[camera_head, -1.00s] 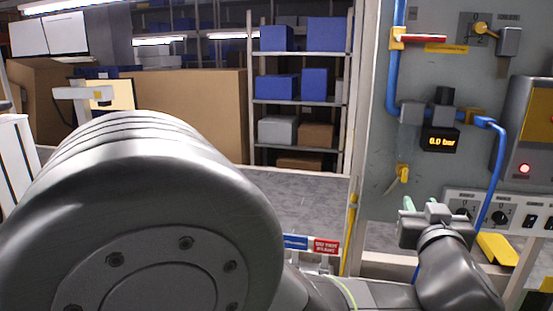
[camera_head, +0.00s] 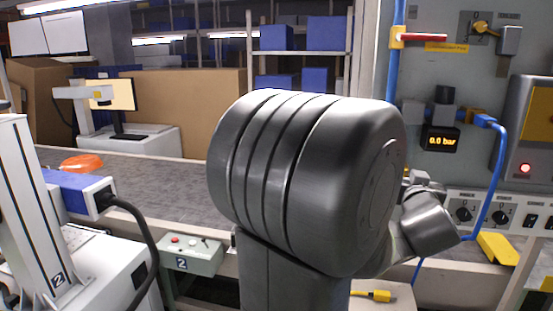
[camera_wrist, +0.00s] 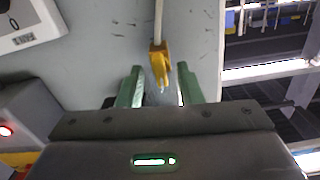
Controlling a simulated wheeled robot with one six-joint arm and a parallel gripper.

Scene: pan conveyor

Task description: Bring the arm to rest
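My arm's large grey joint (camera_head: 300,180) fills the middle of the head view, and my wrist (camera_head: 425,215) shows behind it at the right, in front of the control panel. The gripper fingers are hidden in the head view. In the wrist view my gripper (camera_wrist: 160,86) has its two green fingers apart, with no object held between them. A yellow fitting on a pale cable (camera_wrist: 160,60) appears just beyond the fingertips. I cannot tell how far it is from them.
A grey panel carries a blue hose (camera_head: 393,60), a red-handled valve (camera_head: 425,37), a display (camera_head: 440,139) reading about 0.0 bar and a lit red lamp (camera_head: 525,168). At left are a conveyor (camera_head: 150,175), an orange pan (camera_head: 82,163) and a small button box (camera_head: 190,256).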

